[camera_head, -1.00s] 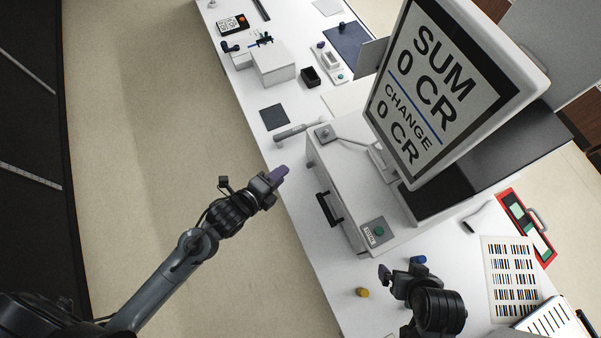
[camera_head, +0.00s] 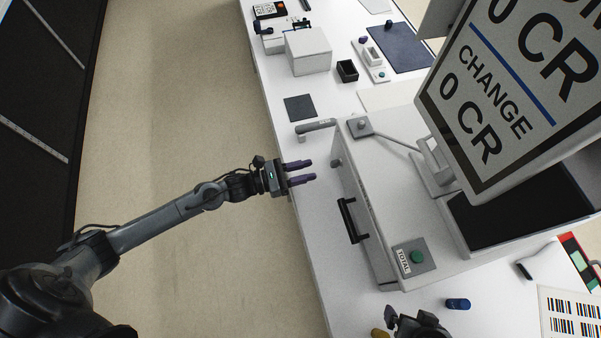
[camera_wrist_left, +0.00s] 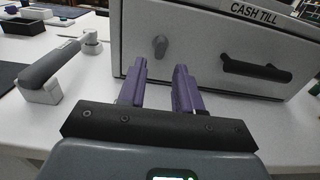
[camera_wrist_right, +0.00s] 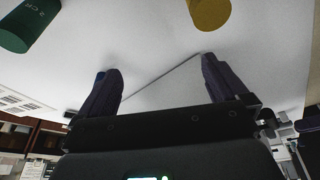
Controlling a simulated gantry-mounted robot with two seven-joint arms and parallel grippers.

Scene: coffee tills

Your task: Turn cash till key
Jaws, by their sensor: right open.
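The white cash till (camera_head: 385,255) stands on the counter, and its label shows in the left wrist view (camera_wrist_left: 255,12). Its key (camera_wrist_left: 160,46), a small grey knob, is on the front face, left of the black drawer handle (camera_wrist_left: 255,70). My left gripper (camera_head: 312,171) is open and empty in front of that face, short of the till. In the left wrist view its purple fingers (camera_wrist_left: 160,68) point at the face, with the key beyond the gap between the tips. My right gripper (camera_wrist_right: 160,68) is open and empty over the counter, mostly cut off in the head view.
A grey handheld scanner or handle (camera_wrist_left: 50,72) lies left of the till. A customer screen (camera_head: 500,90) rises above it. A blue token (camera_head: 457,304) lies right of the till. A yellow cylinder (camera_wrist_right: 209,10) and green cylinder (camera_wrist_right: 30,25) show in the right wrist view.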

